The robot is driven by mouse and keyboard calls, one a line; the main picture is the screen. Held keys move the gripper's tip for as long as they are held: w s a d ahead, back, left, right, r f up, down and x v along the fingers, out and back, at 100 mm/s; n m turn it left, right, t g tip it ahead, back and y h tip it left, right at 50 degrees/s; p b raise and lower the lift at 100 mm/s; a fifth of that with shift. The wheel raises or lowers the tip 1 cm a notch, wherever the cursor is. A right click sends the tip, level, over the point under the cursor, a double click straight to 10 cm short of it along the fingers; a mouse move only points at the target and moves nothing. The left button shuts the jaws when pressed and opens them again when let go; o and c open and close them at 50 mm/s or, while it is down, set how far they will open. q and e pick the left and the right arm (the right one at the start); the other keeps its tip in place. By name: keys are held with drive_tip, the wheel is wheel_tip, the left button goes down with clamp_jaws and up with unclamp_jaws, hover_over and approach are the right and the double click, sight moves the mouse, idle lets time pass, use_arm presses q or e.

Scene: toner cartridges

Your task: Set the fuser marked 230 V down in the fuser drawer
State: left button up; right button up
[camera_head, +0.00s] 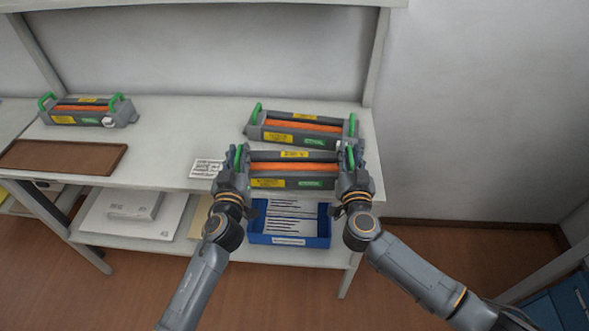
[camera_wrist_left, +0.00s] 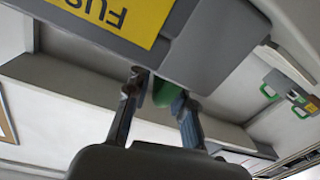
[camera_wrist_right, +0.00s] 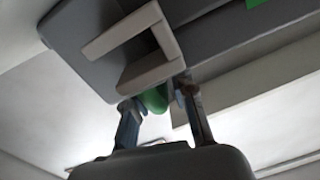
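A grey fuser (camera_head: 280,168) with an orange roller, yellow labels and a green label hangs level between my two grippers at the table's front edge. My left gripper (camera_head: 240,160) is closed around its left green handle, which also shows between the fingers in the left wrist view (camera_wrist_left: 162,94). My right gripper (camera_head: 349,160) is closed around its right green handle, also seen in the right wrist view (camera_wrist_right: 155,98). Two similar fusers stand on the table, one behind the held one (camera_head: 300,130) and one at far left (camera_head: 85,108). Voltage markings are too small to read. I cannot identify a fuser drawer.
The white table (camera_head: 170,140) bears a brown mat (camera_head: 62,157) and a printed card (camera_head: 206,168). A blue tray (camera_head: 290,241) with papers sits on the lower shelf, beside flat white boxes (camera_head: 135,213). A blue unit (camera_head: 560,305) is partly visible at lower right. Floor between is clear.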

use_arm(q)
clamp_jaws()
use_arm(e)
clamp_jaws()
